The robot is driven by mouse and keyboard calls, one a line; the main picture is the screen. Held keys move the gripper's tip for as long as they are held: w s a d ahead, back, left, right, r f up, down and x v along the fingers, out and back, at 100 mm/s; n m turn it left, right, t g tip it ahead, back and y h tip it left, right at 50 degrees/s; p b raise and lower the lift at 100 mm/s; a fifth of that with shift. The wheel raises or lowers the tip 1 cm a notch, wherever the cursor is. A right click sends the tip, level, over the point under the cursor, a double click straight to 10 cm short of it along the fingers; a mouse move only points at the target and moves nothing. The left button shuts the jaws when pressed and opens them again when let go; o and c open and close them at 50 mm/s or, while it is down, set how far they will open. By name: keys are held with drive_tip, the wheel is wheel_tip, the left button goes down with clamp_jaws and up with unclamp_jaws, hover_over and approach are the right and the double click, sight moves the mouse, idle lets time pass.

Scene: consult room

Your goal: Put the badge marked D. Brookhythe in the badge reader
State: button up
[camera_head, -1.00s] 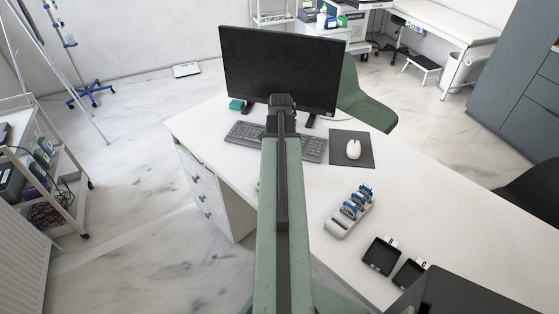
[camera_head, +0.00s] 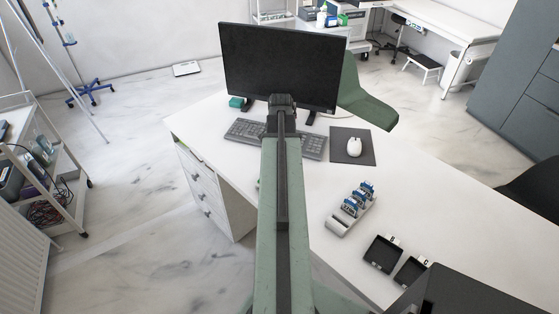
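A light grey rack (camera_head: 340,224) on the white desk (camera_head: 430,203) right of my arm holds several upright blue-and-white badges (camera_head: 357,199). The names on them are too small to read, so I cannot tell which is D. Brookhythe. A small teal-green device (camera_head: 236,103) sits at the left foot of the monitor; I cannot tell whether it is the badge reader. My green arm stretches forward over the desk towards the monitor. Its gripper fingers cannot be made out, and whether anything is held does not show.
A monitor (camera_head: 280,62), a keyboard (camera_head: 245,132) and a mouse (camera_head: 354,147) on a dark mat (camera_head: 352,158) stand at the desk's far side. Black trays (camera_head: 383,254) with lettered tabs lie at the near right. A cart (camera_head: 40,165) stands at the left.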

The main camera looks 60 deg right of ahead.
drive_tip(key=shift+f, duration=0.15)
drive_tip(key=o, duration=1.4)
drive_tip(key=shift+o, duration=0.2)
drive_tip(key=shift+o, duration=1)
wheel_tip(320, 180, up, 7)
drive_tip(key=p, duration=0.7)
